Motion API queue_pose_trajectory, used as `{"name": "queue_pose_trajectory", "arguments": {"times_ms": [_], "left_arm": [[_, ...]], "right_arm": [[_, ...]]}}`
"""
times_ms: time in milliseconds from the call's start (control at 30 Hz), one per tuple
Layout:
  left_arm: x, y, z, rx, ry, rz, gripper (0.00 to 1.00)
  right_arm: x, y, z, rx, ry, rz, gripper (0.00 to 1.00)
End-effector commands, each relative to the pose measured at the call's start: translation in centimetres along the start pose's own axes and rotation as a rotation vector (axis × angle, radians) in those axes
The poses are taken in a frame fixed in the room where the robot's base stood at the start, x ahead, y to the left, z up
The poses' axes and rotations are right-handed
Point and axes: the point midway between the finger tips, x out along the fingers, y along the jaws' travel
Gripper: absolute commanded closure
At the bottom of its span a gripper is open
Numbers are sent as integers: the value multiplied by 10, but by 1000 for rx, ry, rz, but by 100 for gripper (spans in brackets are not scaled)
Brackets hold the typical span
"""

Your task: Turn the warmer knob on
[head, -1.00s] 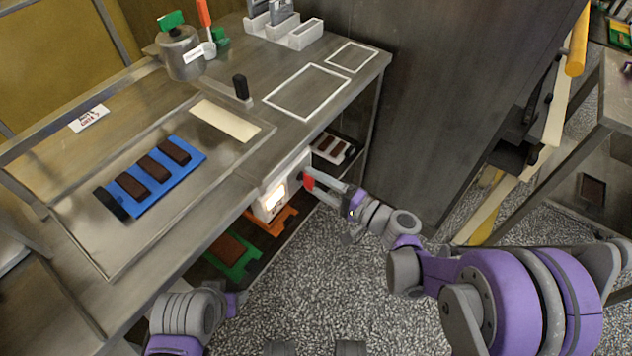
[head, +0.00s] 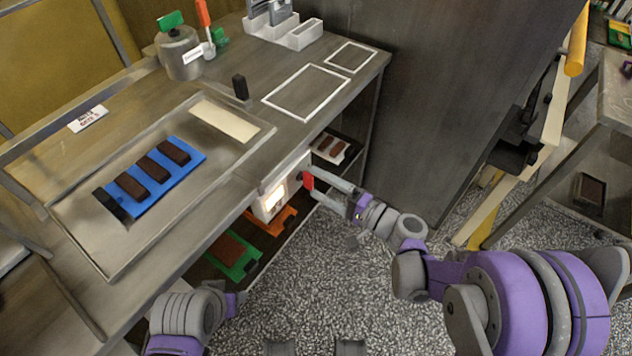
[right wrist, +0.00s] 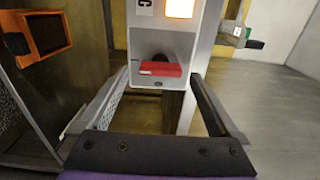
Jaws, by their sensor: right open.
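The warmer is a white box (head: 268,204) with a lit panel, under the edge of the steel bench. Its red bar-shaped knob (right wrist: 160,69) lies level across the front face in the right wrist view, and shows as a small red patch in the head view (head: 308,181). My right gripper (head: 320,187) is open in front of the box. In the right wrist view its fingers (right wrist: 160,78) stand on either side of the knob, with gaps showing on both sides. My left arm shows at the bottom left, but its gripper fingers do not show.
A blue tray (head: 196,158) of dark bars lies on the bench (head: 240,180). Orange (head: 285,219) and green (head: 243,266) trays sit on the shelf below. A tall dark panel (head: 430,100) stands right of the bench. Speckled floor (head: 310,285) is open in front.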

Motion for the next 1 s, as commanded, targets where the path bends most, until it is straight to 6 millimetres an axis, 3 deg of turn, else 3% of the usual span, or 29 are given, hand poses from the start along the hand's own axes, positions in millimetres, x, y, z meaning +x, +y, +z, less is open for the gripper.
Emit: {"name": "queue_pose_trajectory", "arguments": {"times_ms": [200, 433, 600, 1000], "left_arm": [[-2, 0, -1, 0, 1, 0, 43], [-2, 0, -1, 0, 1, 0, 43], [-3, 0, -1, 0, 1, 0, 43], [-3, 0, -1, 0, 1, 0, 43]], "right_arm": [[-46, 0, -1, -1, 5, 1, 3], [-82, 0, -1, 0, 3, 1, 3], [-92, 0, 0, 0, 1, 1, 3], [-92, 0, 0, 0, 0, 0, 3]]}}
